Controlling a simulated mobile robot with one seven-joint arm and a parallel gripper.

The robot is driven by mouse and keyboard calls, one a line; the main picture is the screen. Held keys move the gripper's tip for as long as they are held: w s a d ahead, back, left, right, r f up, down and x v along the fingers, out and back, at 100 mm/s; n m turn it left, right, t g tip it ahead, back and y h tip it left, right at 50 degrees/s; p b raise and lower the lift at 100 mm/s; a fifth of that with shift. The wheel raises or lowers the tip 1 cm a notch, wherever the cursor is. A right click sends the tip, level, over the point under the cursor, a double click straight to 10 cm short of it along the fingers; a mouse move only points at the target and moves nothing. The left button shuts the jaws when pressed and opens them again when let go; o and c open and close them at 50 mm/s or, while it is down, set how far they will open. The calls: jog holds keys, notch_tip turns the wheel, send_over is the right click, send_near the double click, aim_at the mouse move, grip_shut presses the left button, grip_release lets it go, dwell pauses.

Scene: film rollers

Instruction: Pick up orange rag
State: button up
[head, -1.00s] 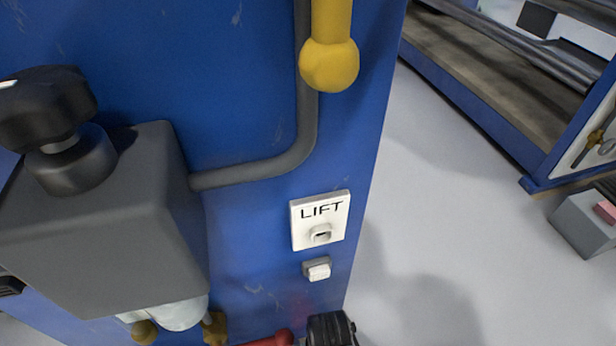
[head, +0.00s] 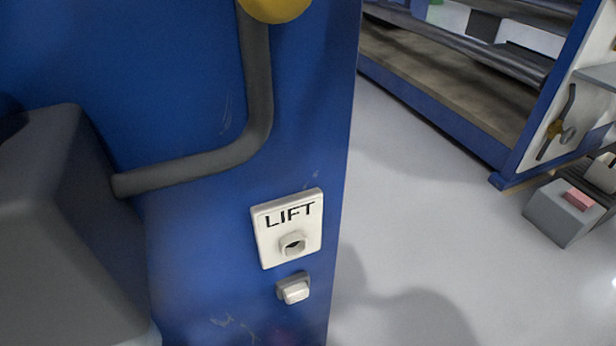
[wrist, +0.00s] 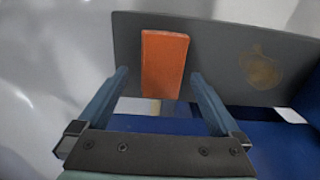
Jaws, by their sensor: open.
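In the wrist view, an orange rag (wrist: 164,64) shows as a flat upright rectangle against a dark grey panel (wrist: 215,60). My gripper (wrist: 158,78) is open, with one blue-grey finger to the left of the rag and one to the right. The rag appears in line with the gap between the fingers, and no contact shows. How far the fingertips are from it in depth I cannot tell. The head view shows neither the rag nor my gripper.
In the head view, a blue machine panel with a LIFT plate (head: 288,228) and a grey box (head: 65,235) stand close on the left. Grey floor (head: 420,215) is clear in the middle. A blue-framed roller machine (head: 450,90) and a small grey box with a pink top (head: 565,212) are at right.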

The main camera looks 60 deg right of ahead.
jog(key=f+b, duration=0.3)
jog(key=f, duration=0.1)
jog(key=shift+w+f+b, duration=0.2)
jog(key=shift+f+b, duration=0.15)
jog(key=shift+b, duration=0.05)
jog(key=shift+r, duration=0.1)
jog(key=c, duration=1.3)
jog(key=shift+r, duration=0.1)
